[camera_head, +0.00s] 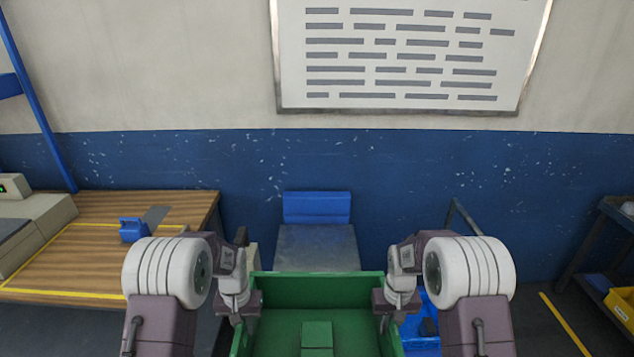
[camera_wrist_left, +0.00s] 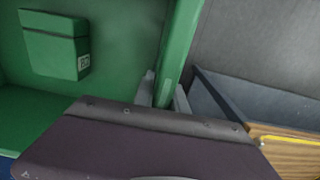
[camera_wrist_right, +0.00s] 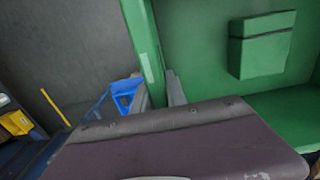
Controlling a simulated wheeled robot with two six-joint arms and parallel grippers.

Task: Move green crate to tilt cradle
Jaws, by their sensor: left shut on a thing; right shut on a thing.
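The green crate (camera_head: 285,328) is at the bottom middle of the head view, between my two arms, with a green box (camera_head: 317,335) inside it. My left gripper (camera_head: 242,308) is shut on the crate's left wall; the left wrist view shows the wall (camera_wrist_left: 178,55) between the fingers. My right gripper (camera_head: 392,308) is shut on the right wall, which also shows between the fingers in the right wrist view (camera_wrist_right: 148,50). A grey stand with a blue back plate (camera_head: 317,207), which looks like the tilt cradle, is beyond the crate. The crate's underside is hidden.
A wooden table (camera_head: 85,250) with a blue tool (camera_head: 132,229) and a grey machine (camera_head: 35,225) stands at the left. A blue bin (camera_head: 420,335) is right of the crate. A shelf with a yellow bin (camera_head: 622,305) stands at the far right. A blue wall closes the back.

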